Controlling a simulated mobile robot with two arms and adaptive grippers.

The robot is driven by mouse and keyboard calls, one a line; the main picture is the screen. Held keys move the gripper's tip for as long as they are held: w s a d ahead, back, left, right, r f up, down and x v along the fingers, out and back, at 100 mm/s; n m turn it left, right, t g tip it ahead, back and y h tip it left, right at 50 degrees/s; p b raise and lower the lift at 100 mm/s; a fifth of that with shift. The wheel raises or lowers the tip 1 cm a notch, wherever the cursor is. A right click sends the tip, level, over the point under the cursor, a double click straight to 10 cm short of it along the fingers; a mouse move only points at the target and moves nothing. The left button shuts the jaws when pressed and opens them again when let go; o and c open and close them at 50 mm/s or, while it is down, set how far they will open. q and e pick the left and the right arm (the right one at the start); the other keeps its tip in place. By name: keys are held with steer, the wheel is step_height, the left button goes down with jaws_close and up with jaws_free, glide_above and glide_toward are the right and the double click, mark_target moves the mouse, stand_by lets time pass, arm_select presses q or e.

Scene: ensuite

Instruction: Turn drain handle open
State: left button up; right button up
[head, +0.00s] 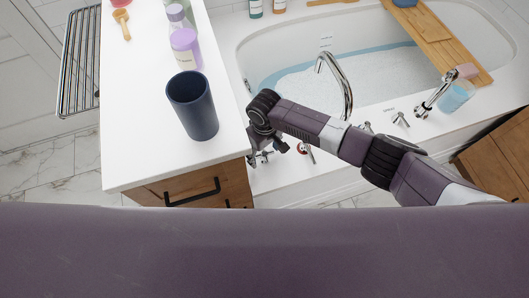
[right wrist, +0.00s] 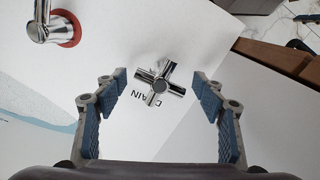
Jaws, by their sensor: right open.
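The drain handle (right wrist: 158,86) is a chrome cross-shaped knob on the white tub deck in the right wrist view. Dark lettering beside it is partly covered by the knob. My right gripper (right wrist: 159,76) is open, with one blue-padded finger on each side of the handle and clear gaps between. In the head view my right gripper (head: 268,148) is low over the tub deck, beside the counter's corner. The arm and gripper hide much of the handle there. My left gripper is not in view.
A chrome fitting with a red ring (right wrist: 68,30) stands near the handle. The tall faucet (head: 340,80) rises beyond my right arm. The white counter (head: 140,120) with a dark cup (head: 192,105) is close on the left. The bathtub (head: 290,50) holds water.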

steer(key=c, duration=1.2)
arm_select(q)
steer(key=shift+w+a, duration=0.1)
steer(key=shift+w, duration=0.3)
arm_select(e)
steer(key=shift+o, duration=0.2)
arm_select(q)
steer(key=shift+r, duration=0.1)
arm_select(e)
steer(key=n, duration=0.3)
steer(key=shift+n+p, duration=0.3)
steer(key=shift+p, duration=0.1)
steer(key=n, duration=1)
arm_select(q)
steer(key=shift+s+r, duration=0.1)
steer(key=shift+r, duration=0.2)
arm_select(e)
steer(key=shift+n, duration=2.1)
